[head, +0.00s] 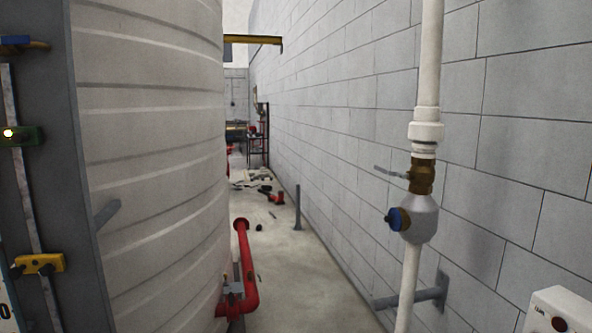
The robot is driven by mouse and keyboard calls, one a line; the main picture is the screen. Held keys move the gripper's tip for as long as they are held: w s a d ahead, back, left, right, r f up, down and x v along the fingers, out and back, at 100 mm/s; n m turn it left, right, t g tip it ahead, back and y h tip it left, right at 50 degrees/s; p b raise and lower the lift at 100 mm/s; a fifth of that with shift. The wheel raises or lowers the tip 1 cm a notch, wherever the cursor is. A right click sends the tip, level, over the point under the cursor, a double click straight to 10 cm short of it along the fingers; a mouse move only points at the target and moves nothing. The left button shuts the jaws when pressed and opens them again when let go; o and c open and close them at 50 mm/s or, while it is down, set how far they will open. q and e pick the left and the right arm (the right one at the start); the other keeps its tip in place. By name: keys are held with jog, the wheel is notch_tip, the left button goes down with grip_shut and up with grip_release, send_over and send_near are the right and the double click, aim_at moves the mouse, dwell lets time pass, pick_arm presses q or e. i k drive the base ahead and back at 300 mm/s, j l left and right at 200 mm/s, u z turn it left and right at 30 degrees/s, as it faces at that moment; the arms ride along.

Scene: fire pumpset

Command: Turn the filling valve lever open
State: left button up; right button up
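A white vertical pipe (430,65) runs down in front of the block wall at the right. A brass valve (422,176) sits on this pipe. Its thin grey lever (390,172) sticks out to the left, roughly level and across the pipe. Below the brass valve is a grey fitting (421,219) with a blue-capped side port (395,219). Nothing touches the lever. Neither of my grippers shows in the head view.
A large ribbed grey tank (150,150) stands at the left behind a dark panel (60,160). A red pipe (247,270) rises beside the tank. A bracket (415,296) supports the white pipe. A white box (560,311) is low right. Tools (272,197) lie on the aisle floor.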

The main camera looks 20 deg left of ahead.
aim_at(376, 168)
jog(key=u, duration=0.2)
jog(key=i+j+z, duration=0.1)
jog(key=z, duration=0.4)
jog(key=i+j+z, duration=0.35)
jog(key=i+j, duration=0.2)
jog(key=i+j+z, duration=0.35)
jog(key=j, duration=0.3)
jog(key=i, duration=0.1)
